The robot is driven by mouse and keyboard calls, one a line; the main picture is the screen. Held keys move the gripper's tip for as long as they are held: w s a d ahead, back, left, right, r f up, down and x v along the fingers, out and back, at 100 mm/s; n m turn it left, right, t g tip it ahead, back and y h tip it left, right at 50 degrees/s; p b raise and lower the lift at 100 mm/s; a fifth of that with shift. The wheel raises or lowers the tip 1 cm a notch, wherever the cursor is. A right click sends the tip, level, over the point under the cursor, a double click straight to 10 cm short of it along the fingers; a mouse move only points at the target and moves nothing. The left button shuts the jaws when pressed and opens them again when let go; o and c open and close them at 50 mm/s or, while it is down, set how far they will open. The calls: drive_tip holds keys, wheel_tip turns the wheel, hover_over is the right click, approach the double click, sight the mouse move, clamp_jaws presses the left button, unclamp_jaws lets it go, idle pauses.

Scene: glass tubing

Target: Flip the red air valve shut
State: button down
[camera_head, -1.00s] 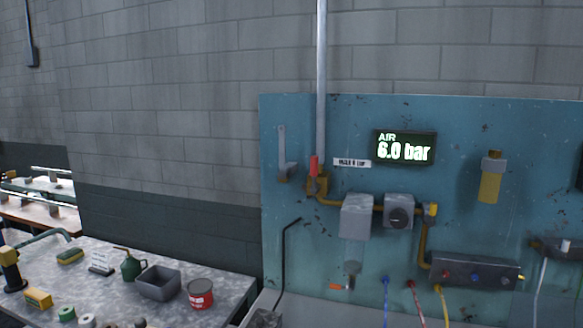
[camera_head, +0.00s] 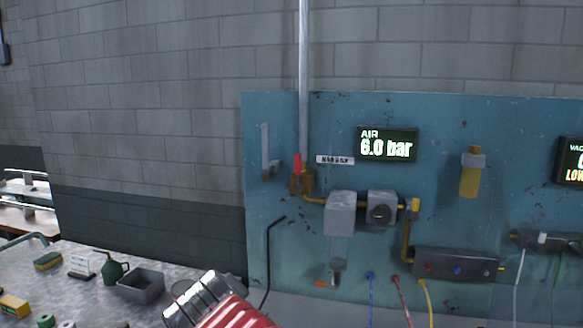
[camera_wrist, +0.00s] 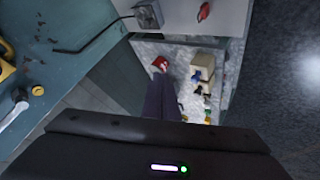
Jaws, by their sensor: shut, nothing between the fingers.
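The red air valve handle (camera_head: 297,163) stands upright on a brass body (camera_head: 301,183) at the foot of the grey vertical pipe, on the teal panel. A small label plate (camera_head: 335,160) is to its right. The display (camera_head: 387,145) reads AIR 6.0 bar. My gripper (camera_wrist: 160,84) shows in the wrist view as dark fingers, shut and empty, over a grey surface far below. Its fingers are not clear in the head view. I cannot surely pick out the red handle in the wrist view.
Grey boxes (camera_head: 340,213) and a yellow pipe (camera_head: 407,240) sit right of the valve. A black bent rod (camera_head: 269,255) is below left. The bench at left holds a grey bin (camera_head: 141,286) and a green can (camera_head: 113,267). Bare panel lies above the rod.

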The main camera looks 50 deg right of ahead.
drive_tip(key=w+d+r+n+t+h, duration=0.25)
drive_tip(key=d+r, duration=0.25)
drive_tip(key=d, duration=0.5)
drive_tip(key=w+d+r+n+t+h, duration=0.1)
drive_tip(key=w+d+r+n+h, duration=0.2)
drive_tip(key=d, duration=0.6)
drive_tip(key=s+d+r+n+t, duration=0.1)
drive_tip(key=s+d+r+n, duration=0.1)
drive_tip(key=r, duration=0.5)
drive_tip(key=s+d+r+n+t, duration=0.2)
drive_tip(key=r, duration=0.5)
drive_tip(key=shift+s+d+n, duration=0.2)
drive_tip(key=shift+d+n, duration=0.1)
drive_tip(key=shift+n, duration=0.05)
drive_tip(key=shift+y, duration=0.25)
